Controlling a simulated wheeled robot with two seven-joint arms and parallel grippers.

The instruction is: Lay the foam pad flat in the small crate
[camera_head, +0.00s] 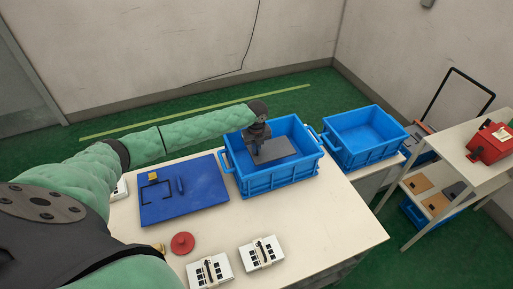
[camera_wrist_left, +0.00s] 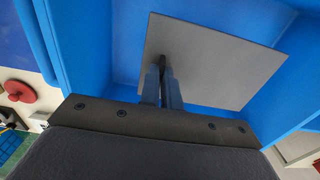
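The foam pad (camera_head: 277,149) is a thin dark grey square inside the blue crate (camera_head: 285,180) on the white table. It lies low in the crate and looks close to flat. In the left wrist view the pad (camera_wrist_left: 220,65) shows its broad face against the blue crate (camera_wrist_left: 210,12). My left gripper (camera_head: 257,150) reaches down into the crate over the pad's left part. Its fingers (camera_wrist_left: 163,68) are close together, with a small dark piece of the pad between the tips. Whether the pad's underside touches the crate floor is hidden. My right gripper is not in view.
A second, empty blue crate (camera_head: 364,137) stands to the right. A blue board (camera_head: 190,200), a red knob (camera_head: 182,243) and two white keypads (camera_head: 209,271) (camera_head: 262,253) lie on the table. A shelf cart with a red box (camera_head: 490,143) stands far right. The table's front right is clear.

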